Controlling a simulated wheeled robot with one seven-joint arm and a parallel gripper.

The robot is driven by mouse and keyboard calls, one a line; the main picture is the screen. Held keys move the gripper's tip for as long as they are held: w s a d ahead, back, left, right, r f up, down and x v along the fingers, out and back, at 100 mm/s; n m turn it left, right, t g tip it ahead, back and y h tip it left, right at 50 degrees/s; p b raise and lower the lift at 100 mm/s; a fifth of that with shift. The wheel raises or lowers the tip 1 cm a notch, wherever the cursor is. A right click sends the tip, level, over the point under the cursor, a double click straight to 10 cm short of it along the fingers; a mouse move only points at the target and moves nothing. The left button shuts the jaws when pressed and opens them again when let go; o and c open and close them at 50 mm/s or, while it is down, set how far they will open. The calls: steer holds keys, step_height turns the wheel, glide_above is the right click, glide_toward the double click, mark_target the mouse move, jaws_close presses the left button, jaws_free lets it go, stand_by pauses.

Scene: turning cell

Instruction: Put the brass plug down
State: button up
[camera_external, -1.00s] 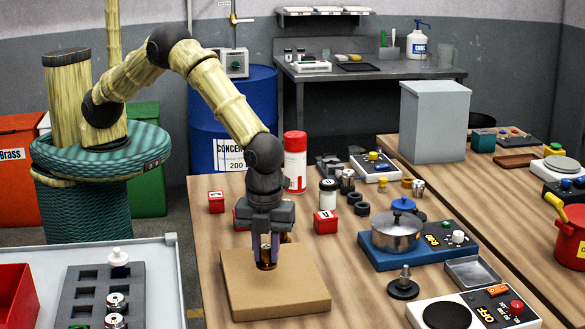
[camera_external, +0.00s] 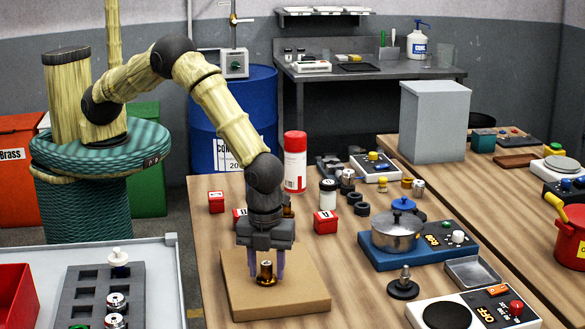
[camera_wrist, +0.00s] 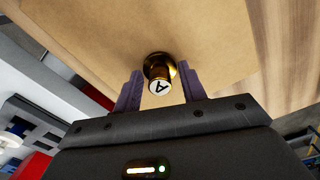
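The brass plug (camera_external: 266,274) stands upright on the tan square board (camera_external: 305,295), near its middle. In the wrist view the fingers (camera_wrist: 160,88) are spread, with a gap on each side of the plug. The plug's foot appears to rest on the board.
Red labelled blocks (camera_external: 325,222) stand behind the board, one partly hidden by my gripper. A red-and-white can (camera_external: 295,162) and a white-bodied jar (camera_external: 328,193) stand further back. A blue unit with a pot (camera_external: 397,233) is to the right. Bare wood lies right of the board.

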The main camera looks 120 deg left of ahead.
mark_target(266, 262)
steer(key=shift+r, duration=0.1)
step_height(266, 262, up, 12)
steer(key=b, duration=0.3)
stand_by(0.4)
stand_by(0.4)
steer(key=s+a+r+n+t, duration=0.1)
steer(key=s+a+n, duration=0.2)
steer(key=s, duration=0.7)
steer(key=s+a+r+n, duration=0.1)
steer(key=s+a+n, duration=0.1)
steer(key=s+n, duration=0.4)
steer(key=s+a+r+n+t, duration=0.1)
steer(key=s+a+n, duration=0.2)
steer(key=s, duration=1.1)
steer(key=shift+s+a+r+n+t, duration=0.2)
steer(key=shift+a+r+n+t, duration=0.1)
steer(key=shift+n, duration=0.5)
